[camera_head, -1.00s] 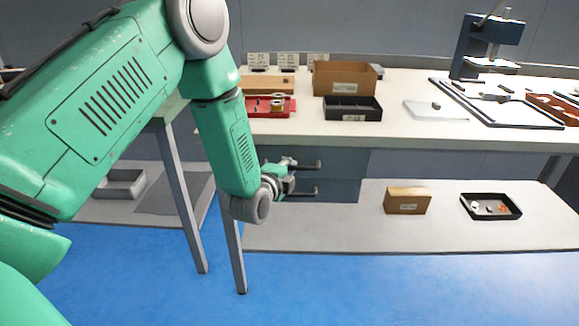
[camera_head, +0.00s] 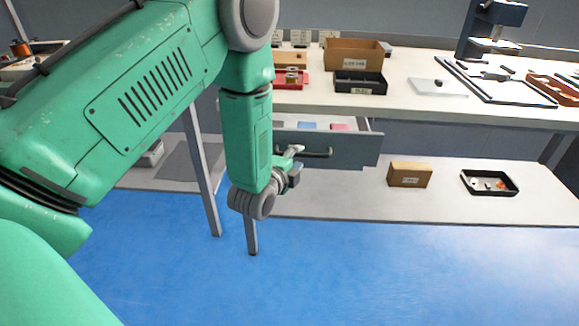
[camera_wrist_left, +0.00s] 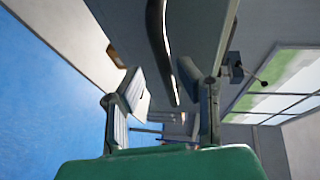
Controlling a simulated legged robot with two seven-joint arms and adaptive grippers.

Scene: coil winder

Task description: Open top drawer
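The top drawer (camera_head: 340,149) under the workbench is pulled out, and its inside shows in the head view. Its dark bar handle (camera_head: 318,153) is on the front and also shows in the left wrist view (camera_wrist_left: 160,45). My left gripper (camera_head: 292,163) is at the left part of the handle. In the left wrist view its fingers (camera_wrist_left: 165,88) are apart, with the handle reaching between them, closer to the right finger. I cannot tell whether a finger touches it. My forearm hides the drawer's left end. My right gripper is not in view.
Blue and pink items (camera_head: 322,126) lie in the drawer. The workbench top (camera_head: 420,108) holds a cardboard box (camera_head: 352,54) and a black bin (camera_head: 360,83). A small box (camera_head: 409,174) and a black tray (camera_head: 489,184) sit on the lower shelf (camera_head: 450,205). The blue floor in front is clear.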

